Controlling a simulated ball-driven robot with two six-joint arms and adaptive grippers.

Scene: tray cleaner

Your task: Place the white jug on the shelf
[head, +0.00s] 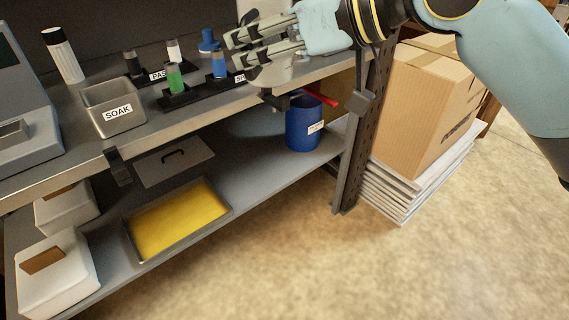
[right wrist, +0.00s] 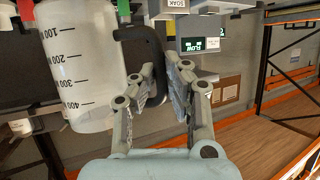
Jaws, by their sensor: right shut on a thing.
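The white jug (right wrist: 82,70) is large at the left of the right wrist view, with black marks from 100 at the top to 400 at the bottom of the picture. Its dark handle (right wrist: 128,34) runs down between the fingers of my right gripper (right wrist: 163,62), which is shut on it. In the head view my right gripper (head: 232,50) is over the right part of the bench top, and it hides most of the jug. A grey lower shelf (head: 225,180) lies under the bench. My left gripper is out of view.
A SOAK bin (head: 112,110) and several bottles in black holders stand on the bench. The lower shelf holds a yellow-filled tray (head: 180,222), a blue tub (head: 303,125) and white boxes. Cardboard boxes (head: 420,105) stand at right. The lower shelf is bare between tray and tub.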

